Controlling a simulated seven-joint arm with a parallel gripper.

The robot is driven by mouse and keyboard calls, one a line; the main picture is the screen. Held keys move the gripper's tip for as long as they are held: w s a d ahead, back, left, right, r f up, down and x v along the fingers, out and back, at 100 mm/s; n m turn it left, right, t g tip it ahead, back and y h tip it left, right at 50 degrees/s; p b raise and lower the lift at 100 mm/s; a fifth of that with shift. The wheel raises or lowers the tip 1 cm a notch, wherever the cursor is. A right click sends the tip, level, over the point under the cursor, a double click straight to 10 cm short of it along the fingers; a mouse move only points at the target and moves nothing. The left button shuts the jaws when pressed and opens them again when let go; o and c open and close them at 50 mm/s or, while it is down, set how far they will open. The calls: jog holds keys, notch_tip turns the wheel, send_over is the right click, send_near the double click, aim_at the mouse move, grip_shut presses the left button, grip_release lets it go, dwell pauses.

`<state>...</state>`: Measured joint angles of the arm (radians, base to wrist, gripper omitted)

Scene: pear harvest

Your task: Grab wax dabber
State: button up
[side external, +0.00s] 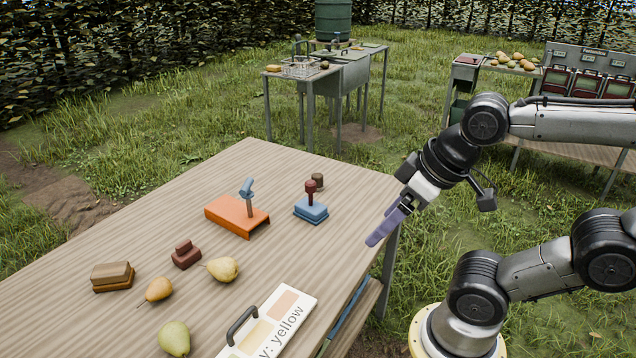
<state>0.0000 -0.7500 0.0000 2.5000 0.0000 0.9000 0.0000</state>
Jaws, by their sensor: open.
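My gripper (377,236), with purple fingers, is open and empty in the side external view. It hangs near the right edge of the wooden table (150,225), apart from everything on it. No object is clearly labelled as the wax dabber. One candidate is the dark red knobbed tool (311,187) standing upright on a small blue block (311,211), to the left of my gripper. Another is the blue-topped tool (246,189), which stands in an orange block (230,216) farther left. I cannot tell which is the dabber.
A dark red block (186,255), a wooden block (112,276) and several pears (222,269) lie left. A handled board (288,305) lies at the front. The table's right corner is clear.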

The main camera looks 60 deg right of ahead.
jog(key=w+d+r+m+t+h, duration=0.1)
jog(key=w+d+r+m+t, duration=0.2)
jog(key=w+r, duration=1)
jog(key=w+d+m+g+h, duration=0.1)
jog(key=w+d+m, duration=0.1)
jog(key=w+d, duration=0.7)
jog(key=m+g+h, duration=0.1)
jog(key=m+g, duration=0.4)
send_over(317, 175)
jog(key=s+a, duration=0.4)
notch_tip(317, 175, down, 28)
jog(key=x, duration=0.6)
jog(key=shift+w+d+f, duration=0.15)
jog(key=shift+w+d, duration=0.05)
jog(key=shift+w, duration=0.25)
jog(key=shift+w+d+x, duration=0.1)
jog(key=shift+d+x, duration=0.1)
jog(key=shift+x, duration=1.3)
jog(key=shift+w+d+x, duration=0.1)
jog(key=shift+d+x, duration=0.05)
jog(key=shift+x, duration=1.35)
